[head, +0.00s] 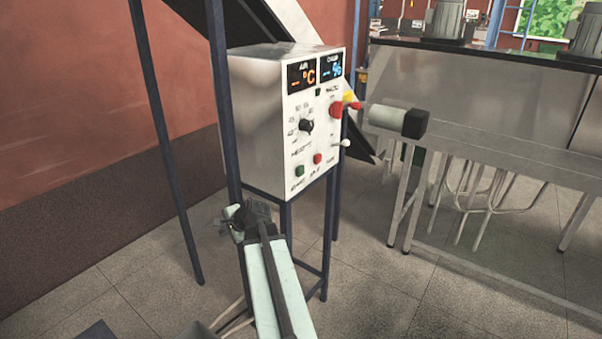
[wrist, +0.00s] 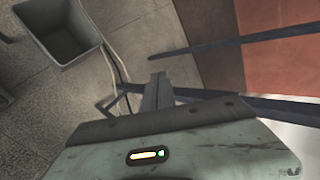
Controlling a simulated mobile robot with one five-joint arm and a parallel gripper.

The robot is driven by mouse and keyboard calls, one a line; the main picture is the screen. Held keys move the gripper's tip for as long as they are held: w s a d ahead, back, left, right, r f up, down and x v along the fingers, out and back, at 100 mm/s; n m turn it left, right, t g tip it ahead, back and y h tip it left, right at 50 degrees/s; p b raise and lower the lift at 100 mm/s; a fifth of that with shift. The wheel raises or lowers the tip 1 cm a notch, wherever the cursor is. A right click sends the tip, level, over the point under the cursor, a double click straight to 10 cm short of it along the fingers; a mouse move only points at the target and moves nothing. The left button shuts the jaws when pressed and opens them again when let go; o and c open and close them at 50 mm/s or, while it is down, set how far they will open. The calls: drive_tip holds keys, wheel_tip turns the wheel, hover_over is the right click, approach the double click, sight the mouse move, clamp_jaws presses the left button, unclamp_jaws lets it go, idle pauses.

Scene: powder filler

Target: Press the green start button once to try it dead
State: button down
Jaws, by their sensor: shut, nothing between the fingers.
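The green start button (head: 299,170) sits low on the white front panel of the control box (head: 318,120). A red button (head: 317,158) is just right of it. My gripper (head: 236,213) is in front of the blue stand, below and left of the green button and apart from it. In the wrist view my gripper (wrist: 156,82) is shut and empty. The wrist view does not show the button. The panel's two displays (head: 316,72) are lit and show dashes with °C and %.
Dark blue posts (head: 223,90) stand along the box's left side. A red mushroom knob (head: 337,109) sticks out on the panel's upper right. A steel table (head: 480,150) stands to the right. A grey bin (wrist: 62,40) is on the floor in the wrist view. The tiled floor at centre right is clear.

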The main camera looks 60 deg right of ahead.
drive_tip(key=s+d+r+m+t+h, duration=0.1)
drive_tip(key=s+d+r+m+h, duration=0.2)
drive_tip(key=d, duration=0.6)
drive_tip(key=s+d+r+m+t+h, duration=0.1)
drive_tip(key=s+d+r+m, duration=0.1)
drive_tip(key=s+d+m, duration=0.35)
drive_tip(key=m+h, duration=0.6)
drive_tip(key=m, duration=0.4)
approach(300, 171)
drive_tip(key=s+d+f, duration=0.3)
drive_tip(key=s+d, duration=0.3)
drive_tip(key=d, duration=0.1)
drive_tip(key=shift+s+d, duration=0.1)
drive_tip(key=shift+s, duration=0.1)
drive_tip(key=w, duration=0.9)
drive_tip(key=shift+w, duration=0.1)
drive_tip(key=shift+w, duration=0.3)
